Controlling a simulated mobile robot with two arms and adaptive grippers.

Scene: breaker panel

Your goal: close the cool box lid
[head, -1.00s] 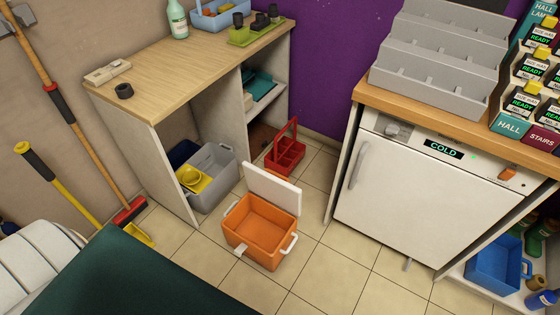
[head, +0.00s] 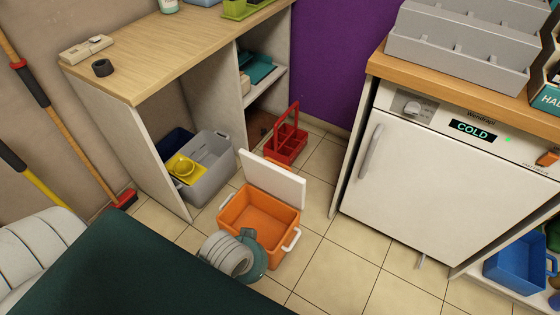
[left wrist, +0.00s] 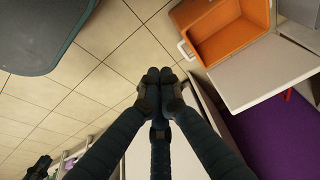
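The orange cool box (head: 262,220) stands on the tiled floor, empty inside as far as I see. Its white lid (head: 273,178) stands open, tilted up at the back edge. In the left wrist view the box (left wrist: 232,35) is at the upper right, with the open lid (left wrist: 262,76) below it. My left gripper (left wrist: 160,74) has its dark fingers together with nothing between them, apart from the box, beside its white handle in that picture. In the head view my left arm covers the box's front left corner, and the fingers are hidden. My right gripper is not in view.
A grey bin (head: 212,172) with a yellow item stands left of the box, under the wooden bench (head: 165,50). A red carrier (head: 290,142) is behind the lid. A white fridge (head: 415,185) stands to the right. Tiles right of the box are clear.

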